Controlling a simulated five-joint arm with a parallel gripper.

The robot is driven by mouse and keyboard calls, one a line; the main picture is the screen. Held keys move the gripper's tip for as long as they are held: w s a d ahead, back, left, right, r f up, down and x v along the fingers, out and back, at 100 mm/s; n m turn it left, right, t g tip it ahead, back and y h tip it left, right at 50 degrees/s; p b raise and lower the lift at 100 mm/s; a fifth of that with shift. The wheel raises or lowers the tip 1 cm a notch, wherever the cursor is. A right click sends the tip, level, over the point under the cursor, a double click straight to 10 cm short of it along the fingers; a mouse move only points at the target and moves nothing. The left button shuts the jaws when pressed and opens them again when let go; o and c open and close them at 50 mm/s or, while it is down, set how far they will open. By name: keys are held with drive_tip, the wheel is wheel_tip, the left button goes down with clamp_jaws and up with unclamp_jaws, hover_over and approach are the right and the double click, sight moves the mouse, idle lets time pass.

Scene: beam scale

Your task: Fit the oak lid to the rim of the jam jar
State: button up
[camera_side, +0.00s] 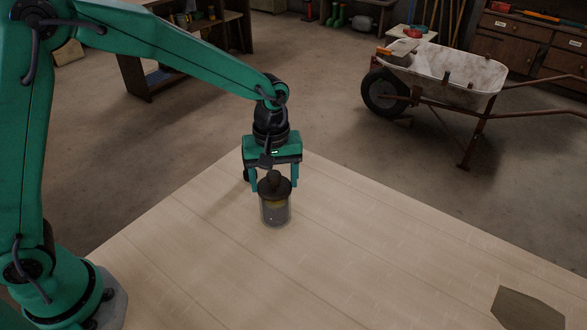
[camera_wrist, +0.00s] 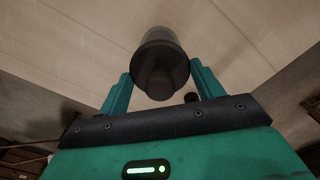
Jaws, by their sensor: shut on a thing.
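The glass jam jar (camera_side: 275,212) stands upright near the table's far corner; it also shows in the wrist view (camera_wrist: 158,36). The dark brown oak lid (camera_side: 274,187), with a round knob on top, is over the jar's mouth and looks roughly level and in line with it. In the wrist view the lid (camera_wrist: 160,66) covers the jar's rim. My gripper (camera_side: 275,186) points down with one finger on each side of the lid and is shut on it; it also shows in the wrist view (camera_wrist: 161,72). I cannot tell whether the lid touches the rim.
A small dark round thing (camera_side: 246,175) is behind my gripper near the table's edge. A flat dark piece (camera_side: 528,309) lies at the table's lower right. The wooden table (camera_side: 370,260) is otherwise clear. A wheelbarrow (camera_side: 450,75) stands on the floor beyond.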

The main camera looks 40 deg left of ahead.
drive_tip(key=shift+f, duration=0.7)
drive_tip(key=o, duration=1.2)
drive_tip(key=shift+r, duration=3.85)
drive_tip(key=shift+r, duration=0.1)
